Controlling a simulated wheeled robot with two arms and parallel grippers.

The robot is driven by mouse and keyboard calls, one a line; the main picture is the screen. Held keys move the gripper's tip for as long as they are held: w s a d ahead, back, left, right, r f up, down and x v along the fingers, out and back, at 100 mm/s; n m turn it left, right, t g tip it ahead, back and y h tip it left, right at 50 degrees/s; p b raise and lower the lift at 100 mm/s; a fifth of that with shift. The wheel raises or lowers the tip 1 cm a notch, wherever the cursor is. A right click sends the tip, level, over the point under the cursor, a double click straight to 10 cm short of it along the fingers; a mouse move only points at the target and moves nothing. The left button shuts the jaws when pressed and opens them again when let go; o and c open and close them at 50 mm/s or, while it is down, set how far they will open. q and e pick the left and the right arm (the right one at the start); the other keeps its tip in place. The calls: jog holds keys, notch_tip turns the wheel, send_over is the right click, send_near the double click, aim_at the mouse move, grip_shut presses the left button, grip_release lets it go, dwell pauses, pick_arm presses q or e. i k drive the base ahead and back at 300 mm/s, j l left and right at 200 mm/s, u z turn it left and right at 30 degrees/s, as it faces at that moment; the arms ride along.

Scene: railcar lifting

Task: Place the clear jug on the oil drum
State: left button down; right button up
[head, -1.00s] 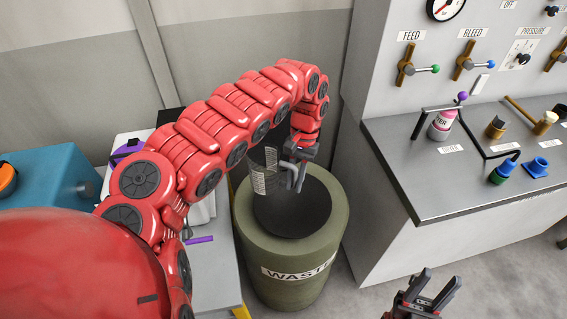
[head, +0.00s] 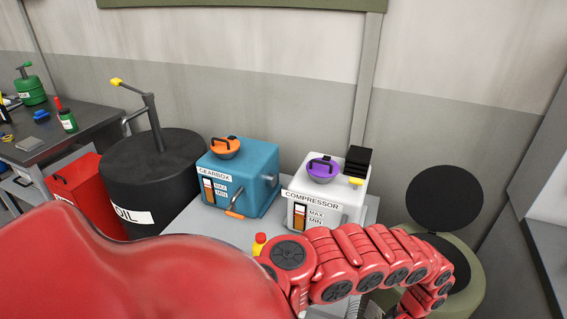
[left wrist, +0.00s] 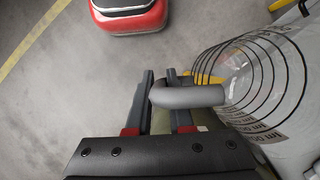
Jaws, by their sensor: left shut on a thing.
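The clear jug (left wrist: 262,85) shows at the right of the left wrist view, with black graduation rings and a grey handle (left wrist: 188,97). My left gripper (left wrist: 160,80) is shut on that handle. In the head view my red left arm reaches to the lower right; its gripper is mostly hidden or cut off at the bottom edge. The oil drum (head: 165,170) is a black drum with a white OIL label, standing at the left of the head view. A grey pump post with a yellow tip rises from its top. My right gripper is not in view.
A blue gearbox unit (head: 240,182) and a white compressor unit (head: 345,195) stand on a grey bench right of the drum. A red box (head: 75,188) and a dark workbench (head: 75,130) are left. The olive waste bin (head: 470,290) is at right.

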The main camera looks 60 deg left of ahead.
aim_at(137, 164)
jog(key=j+u, duration=0.15)
jog(key=u, duration=0.2)
jog(key=k+j+u, duration=0.1)
jog(key=u, duration=0.3)
jog(key=j+u, duration=0.2)
jog(key=u, duration=0.15)
